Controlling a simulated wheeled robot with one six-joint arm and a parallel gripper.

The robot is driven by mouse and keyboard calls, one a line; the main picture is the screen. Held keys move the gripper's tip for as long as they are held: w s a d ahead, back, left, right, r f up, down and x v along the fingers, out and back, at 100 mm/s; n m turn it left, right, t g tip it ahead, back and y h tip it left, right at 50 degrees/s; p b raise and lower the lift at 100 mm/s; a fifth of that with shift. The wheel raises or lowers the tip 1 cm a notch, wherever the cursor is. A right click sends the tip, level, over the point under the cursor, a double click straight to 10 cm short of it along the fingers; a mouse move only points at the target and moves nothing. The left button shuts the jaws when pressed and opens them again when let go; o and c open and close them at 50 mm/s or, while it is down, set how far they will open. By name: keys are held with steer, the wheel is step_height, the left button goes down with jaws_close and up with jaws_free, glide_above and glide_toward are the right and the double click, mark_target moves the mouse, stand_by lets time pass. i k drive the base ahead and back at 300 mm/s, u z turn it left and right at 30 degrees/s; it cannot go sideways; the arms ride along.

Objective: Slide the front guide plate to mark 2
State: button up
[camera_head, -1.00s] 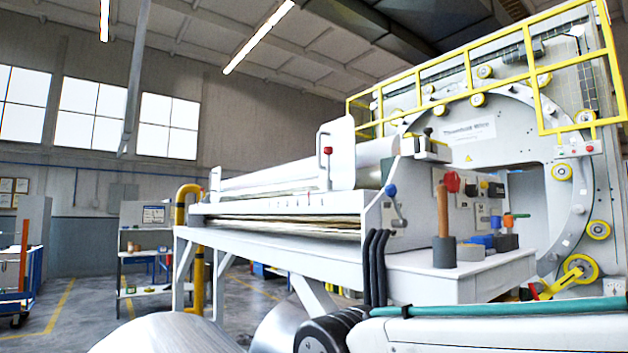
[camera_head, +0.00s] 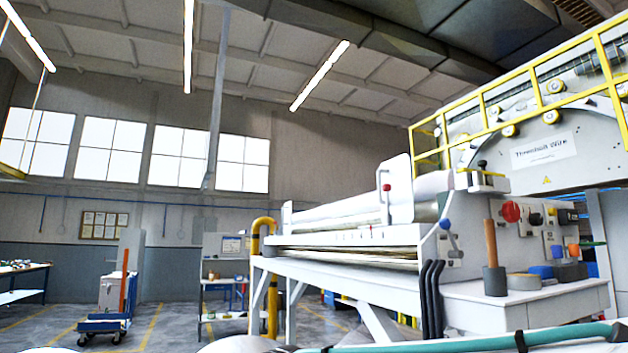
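The front guide plate (camera_head: 399,178) is a white upright plate with a rounded top, a grey handle bar and a red knob (camera_head: 387,187). It stands near the right end of the white rail (camera_head: 340,238) along the machine's front. Small red marks show on the rail below and left of the plate; their numbers are too small to read. My gripper is not in view. Part of my arm with a teal hose crosses the bottom right edge, below the machine.
A white roll lies behind the rail. A control shelf (camera_head: 540,292) with knobs, a lever and a wooden-handled tool (camera_head: 492,255) juts out at the right. A yellow bent pipe (camera_head: 268,285) stands at the rail's left end. A blue cart (camera_head: 108,322) and open floor lie farther left.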

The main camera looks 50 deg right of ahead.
mark_target(398, 171)
steer(key=u, duration=0.65)
steer(key=i, duration=1.35)
steer(key=z, duration=2.5)
